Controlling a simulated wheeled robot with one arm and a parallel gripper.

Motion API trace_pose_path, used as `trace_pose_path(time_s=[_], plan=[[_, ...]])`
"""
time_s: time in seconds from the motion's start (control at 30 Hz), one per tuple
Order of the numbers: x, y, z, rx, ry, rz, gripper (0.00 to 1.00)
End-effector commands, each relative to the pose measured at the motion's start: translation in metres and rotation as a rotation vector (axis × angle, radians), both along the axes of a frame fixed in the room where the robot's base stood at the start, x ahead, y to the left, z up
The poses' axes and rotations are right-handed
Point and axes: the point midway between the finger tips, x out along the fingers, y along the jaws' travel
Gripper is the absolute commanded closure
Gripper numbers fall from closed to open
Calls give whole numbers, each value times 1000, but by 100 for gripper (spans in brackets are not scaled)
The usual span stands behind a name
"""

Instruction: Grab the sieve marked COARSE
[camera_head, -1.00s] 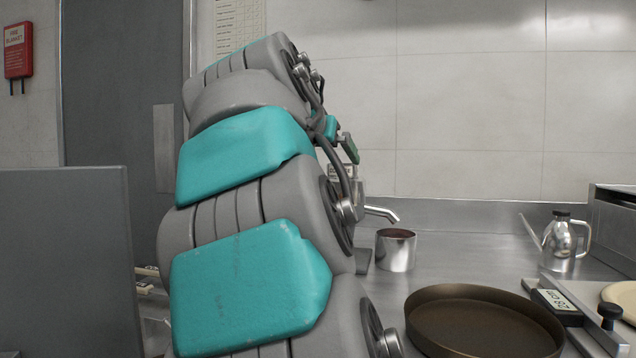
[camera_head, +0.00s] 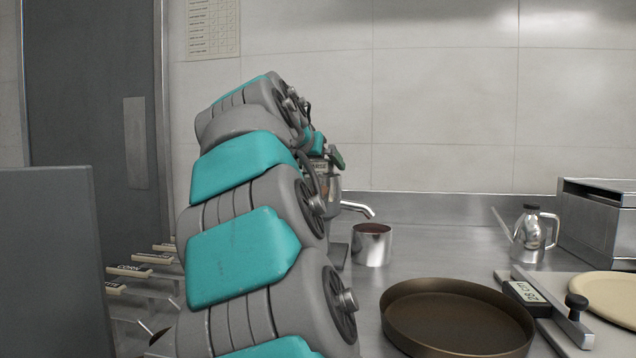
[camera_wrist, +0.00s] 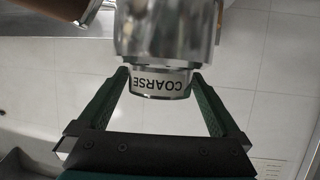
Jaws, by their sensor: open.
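In the head view my gripper (camera_head: 325,157) is small and partly hidden by my arm. A metal body beside it is largely covered there.
A metal cup (camera_head: 371,245) stands on the steel counter. A round brown pan (camera_head: 415,327), a metal jug (camera_head: 530,236), a bar with a 28 cm label (camera_head: 525,291) and a steel box (camera_head: 600,222) are to the right. Tagged handles (camera_head: 128,271) stick out at left.

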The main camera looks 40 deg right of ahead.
Motion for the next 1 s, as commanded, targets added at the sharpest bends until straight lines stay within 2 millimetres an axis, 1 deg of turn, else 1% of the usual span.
trace_pose_path(time_s=[0.03, 0.07, 0.7, 0.9, 1.0], plan=[[0, 0, 0, 0, 0, 0, 2], [0, 0, 0, 0, 0, 0, 6], [0, 0, 0, 1, 1, 0, 78], [0, 0, 0, 1, 1, 0, 78], [-1, 1, 3, 1, 0, 1, 78]])
